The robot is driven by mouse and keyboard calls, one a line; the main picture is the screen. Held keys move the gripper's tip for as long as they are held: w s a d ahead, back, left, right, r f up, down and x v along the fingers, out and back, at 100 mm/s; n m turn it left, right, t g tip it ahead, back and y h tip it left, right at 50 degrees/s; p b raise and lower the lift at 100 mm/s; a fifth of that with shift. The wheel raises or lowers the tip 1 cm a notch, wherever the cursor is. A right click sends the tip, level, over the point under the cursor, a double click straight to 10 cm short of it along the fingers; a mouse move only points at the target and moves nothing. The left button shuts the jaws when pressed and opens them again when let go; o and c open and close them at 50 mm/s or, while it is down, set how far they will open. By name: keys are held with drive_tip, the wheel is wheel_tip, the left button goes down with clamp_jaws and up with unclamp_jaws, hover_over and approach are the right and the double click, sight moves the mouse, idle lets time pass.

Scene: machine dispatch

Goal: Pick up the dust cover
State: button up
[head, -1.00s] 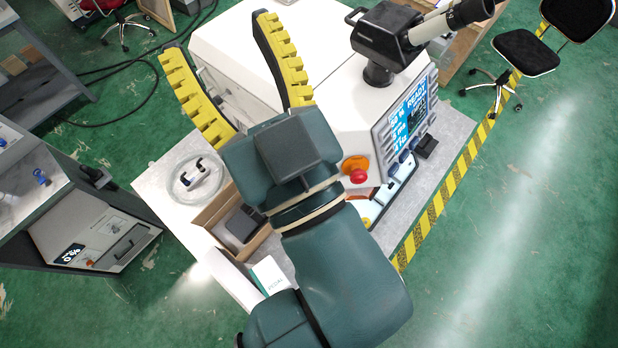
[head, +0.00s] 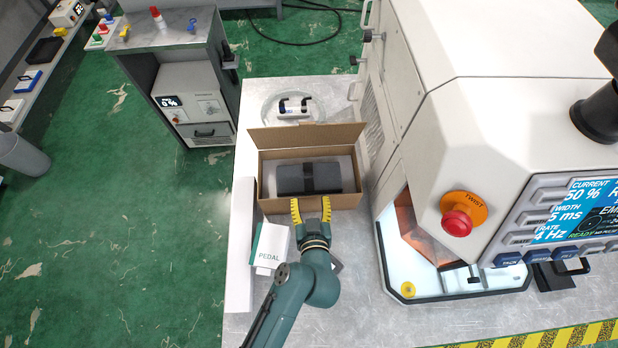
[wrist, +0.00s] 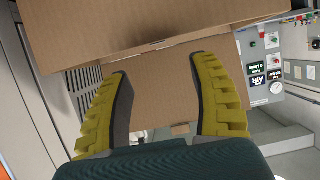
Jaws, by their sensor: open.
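A dark grey bundle with a black band (head: 294,178), which looks like the folded dust cover, lies inside an open cardboard box (head: 348,200) in the head view. My gripper (head: 311,206) is at the near side of this box, with its yellow fingers apart and empty, pointing toward the bundle. In the wrist view my open gripper (wrist: 160,72) faces brown cardboard (wrist: 165,95). The bundle cannot be made out there.
The box's raised flap (head: 306,136) stands at its back. A white PEDAL box (head: 270,248) is left of my arm. A large white machine (head: 470,130) with a red button (head: 457,222) stands close on the right.

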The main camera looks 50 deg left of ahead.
sight(309, 175)
drive_tip(key=x, duration=1.2)
drive_tip(key=shift+w+d, duration=0.1)
drive_tip(key=shift+w, duration=0.1)
clamp_jaws()
